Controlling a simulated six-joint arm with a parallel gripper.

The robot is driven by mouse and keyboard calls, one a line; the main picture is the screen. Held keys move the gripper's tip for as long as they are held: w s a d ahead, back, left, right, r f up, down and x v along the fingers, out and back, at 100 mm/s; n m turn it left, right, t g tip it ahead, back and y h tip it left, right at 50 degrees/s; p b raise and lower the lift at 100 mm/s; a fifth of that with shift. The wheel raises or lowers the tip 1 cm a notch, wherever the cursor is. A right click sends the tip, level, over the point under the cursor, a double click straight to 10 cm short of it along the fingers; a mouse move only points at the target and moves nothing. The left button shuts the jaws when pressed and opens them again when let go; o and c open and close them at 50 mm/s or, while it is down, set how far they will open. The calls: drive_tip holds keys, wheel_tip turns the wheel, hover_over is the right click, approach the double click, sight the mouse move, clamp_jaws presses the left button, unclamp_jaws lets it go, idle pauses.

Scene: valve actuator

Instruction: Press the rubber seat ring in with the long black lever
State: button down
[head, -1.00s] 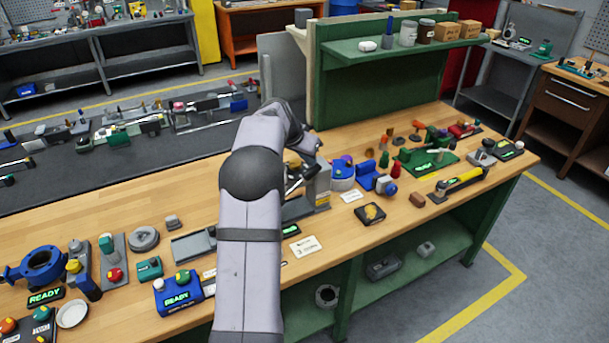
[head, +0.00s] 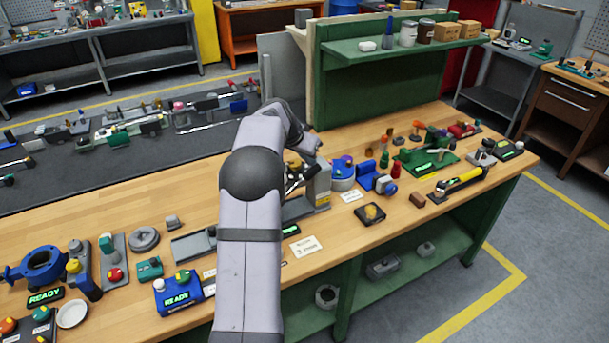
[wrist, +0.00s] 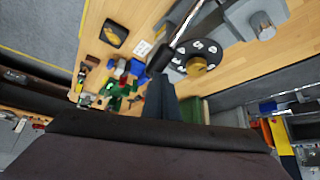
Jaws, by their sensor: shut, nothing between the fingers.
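My gripper (wrist: 161,101) shows in the wrist view with its dark fingers together and nothing between them. Just beyond the fingertips is the black end of a shiny lever (wrist: 182,27); I cannot tell if they touch. The lever runs beside a black disc with white marks and a brass centre (wrist: 197,62). In the head view the grey press (head: 318,184) stands on the bench, partly behind my arm, which also hides my gripper. The rubber seat ring cannot be made out in either view.
The wooden bench (head: 420,215) holds a dark pad with a yellow piece (head: 371,213), a blue READY box (head: 177,294) and a green fixture (head: 425,160). A green back panel with a shelf (head: 400,46) rises behind the press. A dark conveyor (head: 60,190) with parts lies behind the bench.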

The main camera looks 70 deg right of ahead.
drive_tip(key=shift+f+b, duration=0.35)
drive_tip(key=shift+b, duration=0.05)
